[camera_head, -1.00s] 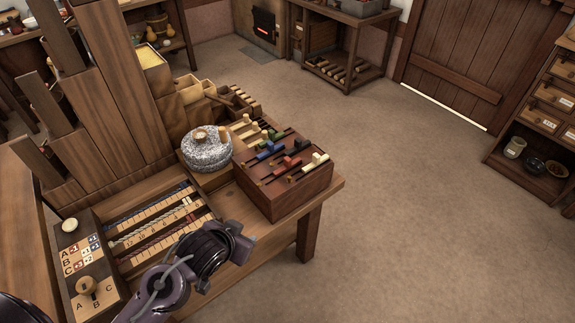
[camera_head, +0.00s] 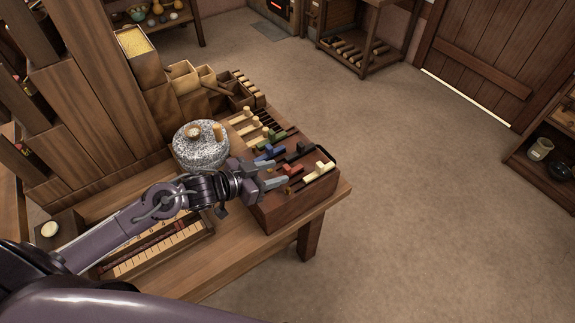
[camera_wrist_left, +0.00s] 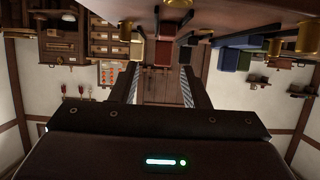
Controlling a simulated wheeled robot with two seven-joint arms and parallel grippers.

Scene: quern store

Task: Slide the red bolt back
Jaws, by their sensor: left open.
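The red bolt (camera_head: 294,167) lies on top of a dark wooden box (camera_head: 285,212), between the black bolt (camera_head: 299,150) and the cream bolt (camera_head: 320,170). The blue bolt (camera_head: 268,153) and green bolt (camera_head: 277,136) lie farther left and back. My left gripper (camera_head: 280,177) is open, its fingertips over the box's near-left side, close to the red bolt. I cannot tell whether they touch it; the arm partly hides its near end. The left wrist view shows the open fingers (camera_wrist_left: 160,70) with nothing held between them. My right gripper is not in view.
A speckled grey quern stone (camera_head: 201,147) stands left of the box, close behind my left arm. Wooden bins (camera_head: 183,78) and tall boards (camera_head: 95,110) stand farther back. Open floor (camera_head: 420,200) lies right of the bench.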

